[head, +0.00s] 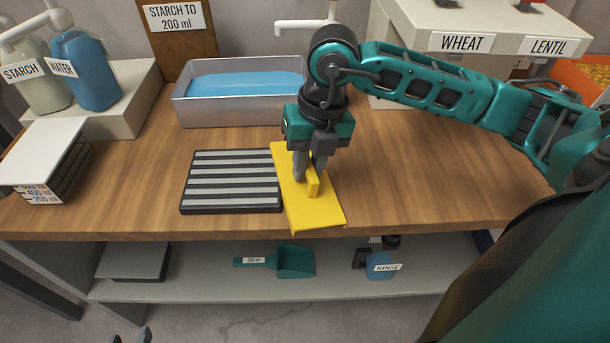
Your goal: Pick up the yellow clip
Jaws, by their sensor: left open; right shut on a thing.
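The yellow clip (318,213) is a flat yellow plate with a raised upright grip on top. It is at the front edge of the wooden table, right beside the ribbed black-and-grey rack (232,182). My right gripper (309,178) points down from above and is shut on the raised grip. The fingers hide part of the grip. I cannot tell whether the plate rests on the table or is slightly above it. My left gripper (130,335) shows only its fingertips at the bottom edge, apart and empty, far from the clip.
A metal tray of blue liquid (240,115) stands behind the rack. Bottles labelled STARCH (38,82) and WATER (86,75) stand at the back left. A lower shelf (205,289) holds a green scoop (294,262) and a RINSE bottle (381,266). The table's right part is clear.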

